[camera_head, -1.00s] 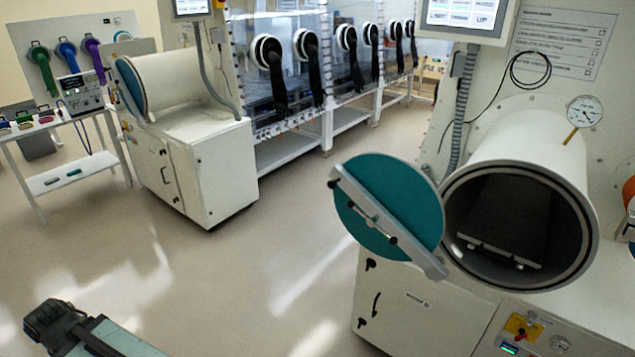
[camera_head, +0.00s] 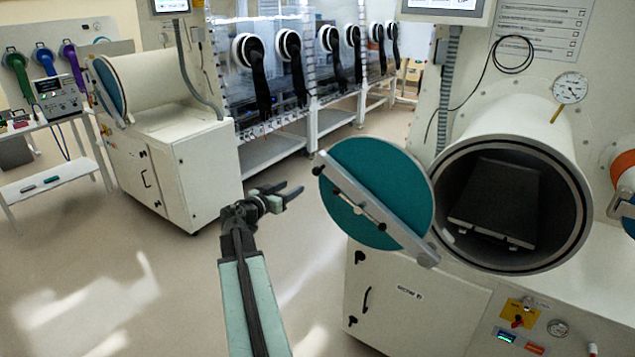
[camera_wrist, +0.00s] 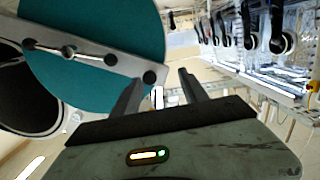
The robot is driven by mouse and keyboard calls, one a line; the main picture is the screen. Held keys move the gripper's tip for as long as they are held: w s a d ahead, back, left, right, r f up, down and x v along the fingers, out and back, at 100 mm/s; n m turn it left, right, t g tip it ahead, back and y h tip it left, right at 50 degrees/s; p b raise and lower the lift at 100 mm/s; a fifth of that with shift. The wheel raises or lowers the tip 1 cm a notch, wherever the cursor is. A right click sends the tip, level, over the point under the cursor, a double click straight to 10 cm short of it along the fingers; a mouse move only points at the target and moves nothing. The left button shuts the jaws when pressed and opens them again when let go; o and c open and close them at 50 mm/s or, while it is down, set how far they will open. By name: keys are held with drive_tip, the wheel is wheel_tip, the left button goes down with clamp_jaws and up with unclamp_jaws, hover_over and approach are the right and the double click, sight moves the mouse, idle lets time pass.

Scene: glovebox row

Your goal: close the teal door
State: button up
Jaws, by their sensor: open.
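The teal door (camera_head: 385,180) is a round disc with a grey bar and a small handle across its face. It stands swung open to the left of the round chamber mouth (camera_head: 447,205), held at its right side near the rim. In the wrist view the teal door (camera_wrist: 110,85) fills the upper left, with its bar end close to my fingers. My gripper (camera_head: 292,193) is open and empty, a little left of the door and apart from it in the head view. Its two fingers also show in the wrist view (camera_wrist: 160,95).
A dark tray (camera_head: 495,205) lies inside the chamber. A white cabinet (camera_head: 420,300) stands under the door. Another white cabinet (camera_head: 195,165) with a second chamber stands at the left. Open floor (camera_head: 130,270) lies between them. An orange-rimmed port (camera_head: 625,165) is at the right edge.

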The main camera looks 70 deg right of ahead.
sight(315, 174)
drive_tip(key=shift+m+g+h, duration=0.4)
drive_tip(key=shift+h, duration=0.1)
drive_tip(key=s+d, duration=0.2)
drive_tip(key=d, duration=0.1)
drive_tip(key=s+d+r, duration=0.1)
drive_tip(key=d, duration=0.3)
drive_tip(key=s+d, duration=0.2)
drive_tip(key=d, duration=0.1)
drive_tip(key=shift+s+d+r, duration=0.3)
drive_tip(key=shift+s+r, duration=0.05)
drive_tip(key=shift+r, duration=0.05)
clamp_jaws()
drive_tip(key=shift+s+a+f, duration=0.1)
